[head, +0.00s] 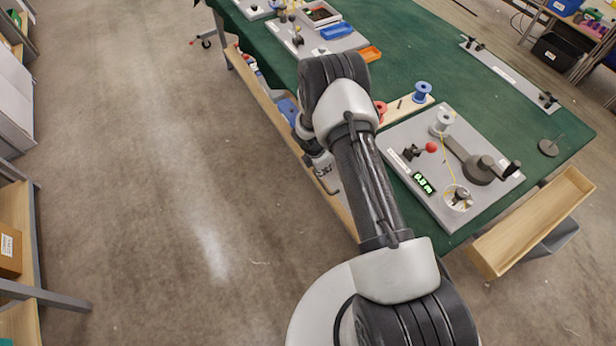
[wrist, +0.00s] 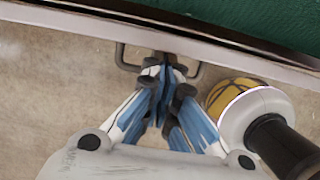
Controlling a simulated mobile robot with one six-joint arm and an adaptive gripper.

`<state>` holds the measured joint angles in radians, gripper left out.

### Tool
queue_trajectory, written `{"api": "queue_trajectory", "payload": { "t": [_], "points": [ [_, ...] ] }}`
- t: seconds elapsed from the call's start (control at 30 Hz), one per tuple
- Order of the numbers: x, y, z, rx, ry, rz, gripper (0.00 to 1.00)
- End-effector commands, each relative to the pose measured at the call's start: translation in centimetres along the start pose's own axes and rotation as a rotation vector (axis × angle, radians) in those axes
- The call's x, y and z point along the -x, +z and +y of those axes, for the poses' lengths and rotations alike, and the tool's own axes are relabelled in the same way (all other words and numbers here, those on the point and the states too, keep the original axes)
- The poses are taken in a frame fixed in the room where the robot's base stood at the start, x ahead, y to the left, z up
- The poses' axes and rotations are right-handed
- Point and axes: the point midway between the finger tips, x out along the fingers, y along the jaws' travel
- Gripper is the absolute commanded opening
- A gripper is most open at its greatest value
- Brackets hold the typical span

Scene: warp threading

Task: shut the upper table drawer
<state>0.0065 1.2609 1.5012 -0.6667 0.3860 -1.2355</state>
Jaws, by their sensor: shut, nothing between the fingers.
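My gripper (wrist: 165,75) is shut and empty, with its blue-grey fingertips at a dark bracket-shaped handle (wrist: 122,58). The fingertips overlap the handle's middle in the wrist view; I cannot tell whether they touch it. The handle sits on a long pale drawer front (wrist: 70,22). A narrow dark strip lies between this front and the green tabletop (wrist: 285,12); I cannot tell how far this drawer stands out. In the head view, my gripper (head: 325,175) is low beside the table's left edge, partly hidden by my arm.
The green table (head: 440,50) carries a grey board (head: 405,150) with a spool and fixtures. An empty wooden tray or drawer (head: 535,222) juts out past the table's right end. A long wooden ledge (head: 265,100) runs along the left side. The floor at left is clear.

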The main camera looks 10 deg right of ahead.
Motion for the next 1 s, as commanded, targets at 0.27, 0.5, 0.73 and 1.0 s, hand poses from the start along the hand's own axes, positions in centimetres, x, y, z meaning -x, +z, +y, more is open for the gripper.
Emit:
{"api": "queue_trajectory", "payload": {
  "t": [0.27,0.5,0.73,1.0],
  "points": [
    [-0.6,2.3,0.0,-0.001,0.000,0.000,0.00],
    [-0.6,2.6,0.0,0.000,0.001,0.000,0.00],
    [-0.6,2.5,0.1,0.000,0.001,0.000,0.00],
    [-0.2,0.5,0.5,0.000,0.001,0.000,0.00]
  ]
}}
